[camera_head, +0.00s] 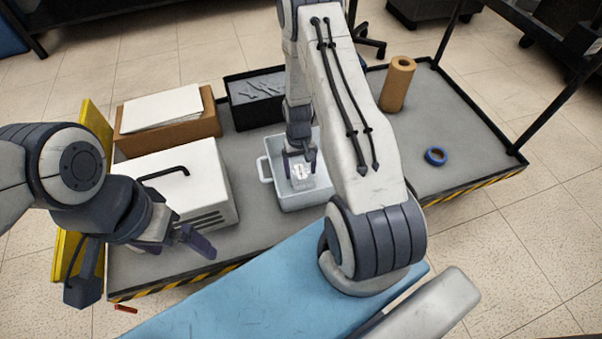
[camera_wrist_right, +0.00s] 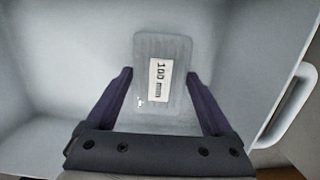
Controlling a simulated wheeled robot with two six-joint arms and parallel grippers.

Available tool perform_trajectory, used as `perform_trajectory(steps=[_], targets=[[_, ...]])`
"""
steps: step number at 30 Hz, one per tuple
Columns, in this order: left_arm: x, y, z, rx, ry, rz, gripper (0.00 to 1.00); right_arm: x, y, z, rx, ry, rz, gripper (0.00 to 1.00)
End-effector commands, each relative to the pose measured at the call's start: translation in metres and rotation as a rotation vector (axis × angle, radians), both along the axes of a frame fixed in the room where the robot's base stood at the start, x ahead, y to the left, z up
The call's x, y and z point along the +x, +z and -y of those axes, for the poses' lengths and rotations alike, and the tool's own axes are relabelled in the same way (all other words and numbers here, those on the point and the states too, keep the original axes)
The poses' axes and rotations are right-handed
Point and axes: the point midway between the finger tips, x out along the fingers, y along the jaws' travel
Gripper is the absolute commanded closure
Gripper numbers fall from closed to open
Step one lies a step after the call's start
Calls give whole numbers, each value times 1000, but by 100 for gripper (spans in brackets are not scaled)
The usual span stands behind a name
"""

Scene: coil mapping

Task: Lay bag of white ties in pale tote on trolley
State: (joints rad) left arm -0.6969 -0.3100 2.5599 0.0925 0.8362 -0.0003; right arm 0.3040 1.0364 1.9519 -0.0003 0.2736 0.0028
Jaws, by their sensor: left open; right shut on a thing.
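The pale tote (camera_head: 266,172) stands on the grey trolley (camera_head: 440,110); its pale walls fill most of the right wrist view (camera_wrist_right: 60,75). The bag of white ties (camera_head: 302,177) is a clear, flat bag with a white label; in the right wrist view (camera_wrist_right: 144,52) the label reads "100 mm". My right gripper (camera_head: 300,164) points down inside the tote and is shut on the bag, with a finger at each side. I cannot tell whether the bag touches the tote floor. My left gripper (camera_head: 176,241) is open and empty, over the trolley's near left part.
A white case with a black handle (camera_head: 190,185) and a cardboard box with papers (camera_head: 165,110) stand left of the tote. A black bin (camera_head: 255,100) is behind it.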

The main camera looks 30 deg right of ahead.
Motion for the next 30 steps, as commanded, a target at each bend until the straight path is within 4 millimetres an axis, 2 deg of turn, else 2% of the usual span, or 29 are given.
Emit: perform_trajectory(steps=[1,2,12,13,14,23,26,30], targets=[[0,-7,0,0,0,0,0,0,-10,0,1,0,-2,69],[0,-7,0,0,0,0,0,0,-11,0,0,0,-1,69],[0,-6,0,0,0,0,0,0,-13,0,0,0,-1,69],[0,-6,0,0,0,0,0,0,-13,0,0,0,-1,10],[0,-6,0,0,0,0,0,0,-12,0,0,0,-1,0],[0,-4,0,0,0,0,0,0,-8,0,0,0,0,0],[0,4,0,0,0,0,0,2,4,1,-1,0,2,0],[0,19,0,0,0,0,0,5,34,2,-1,0,3,0]])
